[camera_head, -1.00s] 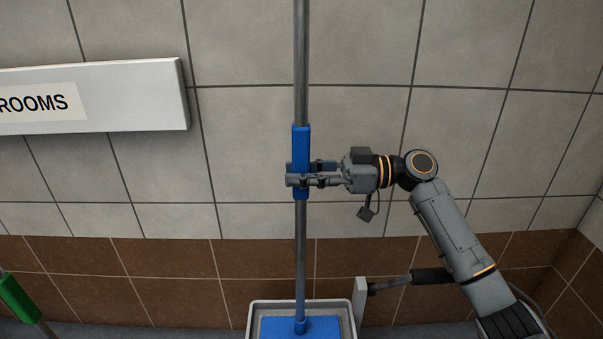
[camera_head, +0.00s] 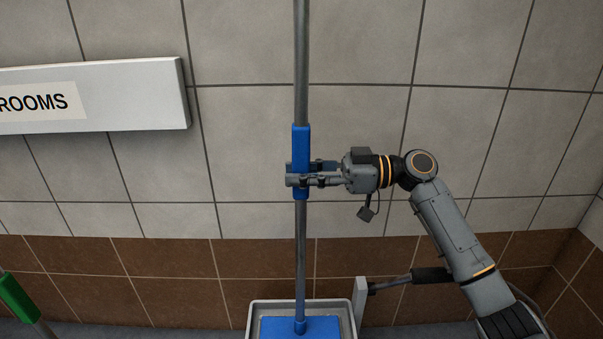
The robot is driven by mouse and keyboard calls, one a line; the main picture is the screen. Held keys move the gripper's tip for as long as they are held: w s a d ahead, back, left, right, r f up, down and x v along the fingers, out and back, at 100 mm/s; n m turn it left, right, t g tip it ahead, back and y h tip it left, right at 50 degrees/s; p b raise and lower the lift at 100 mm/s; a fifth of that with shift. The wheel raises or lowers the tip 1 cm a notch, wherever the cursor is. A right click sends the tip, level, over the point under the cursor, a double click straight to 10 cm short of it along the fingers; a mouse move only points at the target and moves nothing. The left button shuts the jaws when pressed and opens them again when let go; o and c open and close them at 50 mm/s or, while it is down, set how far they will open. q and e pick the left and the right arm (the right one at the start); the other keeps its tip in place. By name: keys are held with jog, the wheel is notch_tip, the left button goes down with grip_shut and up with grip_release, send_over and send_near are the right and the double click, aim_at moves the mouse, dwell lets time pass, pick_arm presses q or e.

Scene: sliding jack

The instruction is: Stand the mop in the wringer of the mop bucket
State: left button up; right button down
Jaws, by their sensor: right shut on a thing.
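The mop (camera_head: 301,240) stands upright in the middle of the head view, with a metal pole, a blue grip sleeve and a blue head at the bottom. My right gripper (camera_head: 301,181) comes in from the right and is shut on the blue sleeve. The mop's blue head is inside the outline of the grey wringer (camera_head: 253,318) of the bucket, seen from above. I cannot tell how deep the head sits. The lower part of the bucket is cut off by the frame. My left gripper is not in view.
A lever with a dark grip (camera_head: 432,276) sticks out to the right of the wringer, near my right arm. A green-gripped pole (camera_head: 19,298) leans at the lower left. A sign reading "ROOMS" (camera_head: 90,98) hangs on the tiled wall behind.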

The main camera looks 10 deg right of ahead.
jog(key=c, duration=1)
grip_release()
jog(key=shift+o, duration=0.2)
jog(key=shift+f, duration=0.1)
jog(key=shift+d, duration=0.1)
jog(key=s+d, duration=0.2)
jog(key=d, duration=0.9)
jog(key=shift+s+d, duration=0.2)
jog(key=shift+d, duration=0.1)
